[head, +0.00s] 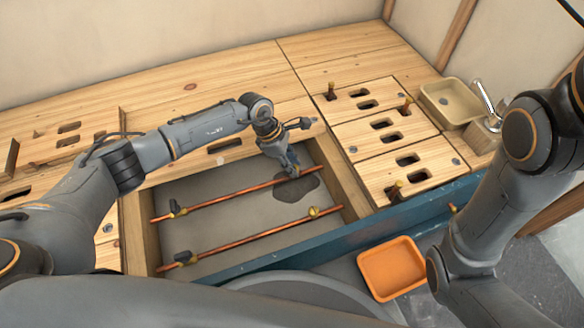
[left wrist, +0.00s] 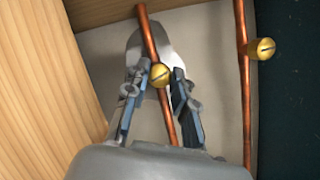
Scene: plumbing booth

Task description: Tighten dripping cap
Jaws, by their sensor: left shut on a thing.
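Two copper pipes run across the recessed bay, an upper pipe (head: 235,197) and a lower pipe (head: 250,235). My left gripper (head: 291,172) is at the right part of the upper pipe, over a dark wet patch (head: 297,188) on the bay floor. In the left wrist view its fingers are shut on a round slotted brass cap (left wrist: 160,75) on that pipe. The gripper hides this cap in the head view. Another brass cap (left wrist: 262,48) is on the lower pipe, also seen in the head view (head: 313,212). My right gripper is out of view.
Wooden walls and a blue front beam (head: 345,238) edge the bay.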

